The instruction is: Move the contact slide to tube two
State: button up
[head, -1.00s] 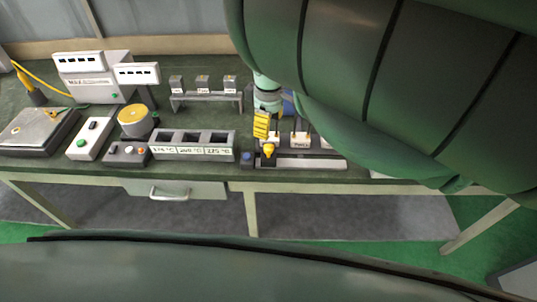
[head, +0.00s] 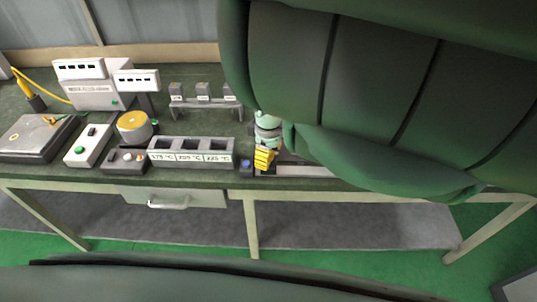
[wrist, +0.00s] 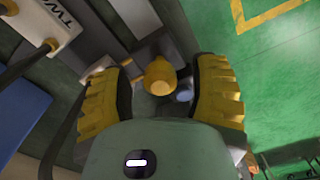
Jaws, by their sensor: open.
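The yellow knob (wrist: 159,76), apparently the contact slide's handle, shows in the wrist view between the yellow fingers of my gripper (wrist: 162,92). The fingers are open, with a gap visible on each side of the knob. In the head view my gripper (head: 264,159) is low over the left end of the pale rail (head: 305,170) and hides the knob. A white block (wrist: 45,25) with a label starting "TW" stands at the upper left of the wrist view. My arm hides most of the tube area in the head view.
A blue button (head: 246,164) sits just left of my gripper. Further left is a three-slot block (head: 190,157) with temperature labels. Behind it is a small rack (head: 205,103). The bench's front edge is close to the rail, with green floor beyond.

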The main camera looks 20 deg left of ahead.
grip_shut()
dwell(0.6)
